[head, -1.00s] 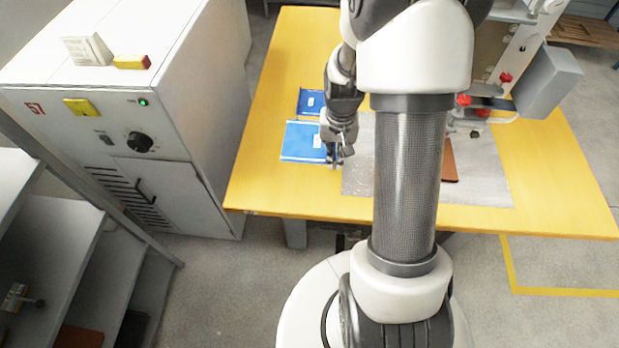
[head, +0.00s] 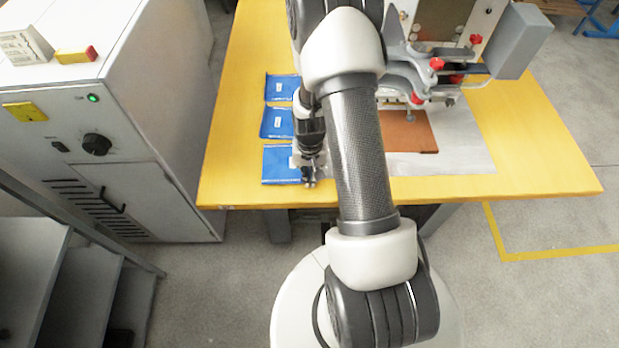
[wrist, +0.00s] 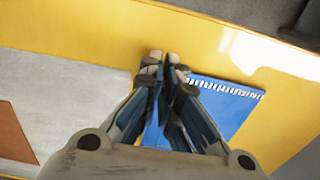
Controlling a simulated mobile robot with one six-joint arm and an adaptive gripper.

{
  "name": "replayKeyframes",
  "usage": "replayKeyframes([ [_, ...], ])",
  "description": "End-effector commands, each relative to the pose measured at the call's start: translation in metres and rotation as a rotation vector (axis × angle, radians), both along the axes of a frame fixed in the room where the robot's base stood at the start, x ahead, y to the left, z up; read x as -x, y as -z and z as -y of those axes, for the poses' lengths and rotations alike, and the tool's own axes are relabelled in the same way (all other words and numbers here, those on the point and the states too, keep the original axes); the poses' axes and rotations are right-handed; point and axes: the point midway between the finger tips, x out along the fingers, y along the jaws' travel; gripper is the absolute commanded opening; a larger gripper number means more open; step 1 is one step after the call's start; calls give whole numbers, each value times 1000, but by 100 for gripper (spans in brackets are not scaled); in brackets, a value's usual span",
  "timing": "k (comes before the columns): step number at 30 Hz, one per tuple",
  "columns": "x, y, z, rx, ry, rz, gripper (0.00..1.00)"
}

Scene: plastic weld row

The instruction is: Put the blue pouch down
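The blue pouch (head: 280,163) is the nearest of a column of blue pouches at the left of the yellow table. The fingers hide the pinched edge, and the exact gap under the pouch cannot be seen.
Two more blue pouches, a middle one (head: 277,123) and a far one (head: 282,88), lie behind on the yellow table (head: 235,120). A grey mat (head: 465,150) with a brown sheet (head: 412,130) lies to the right, under the welding machine (head: 515,45). A white cabinet (head: 150,110) stands left.

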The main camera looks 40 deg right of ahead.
Motion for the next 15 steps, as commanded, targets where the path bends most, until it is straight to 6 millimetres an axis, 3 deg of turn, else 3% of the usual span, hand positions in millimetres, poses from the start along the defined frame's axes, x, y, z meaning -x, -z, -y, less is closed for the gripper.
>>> replayKeyframes([
  [12, -1, 8, 0, 1, 0, 2, 0],
  [15, -1, 7, 0, 1, 0, 2, 10],
])
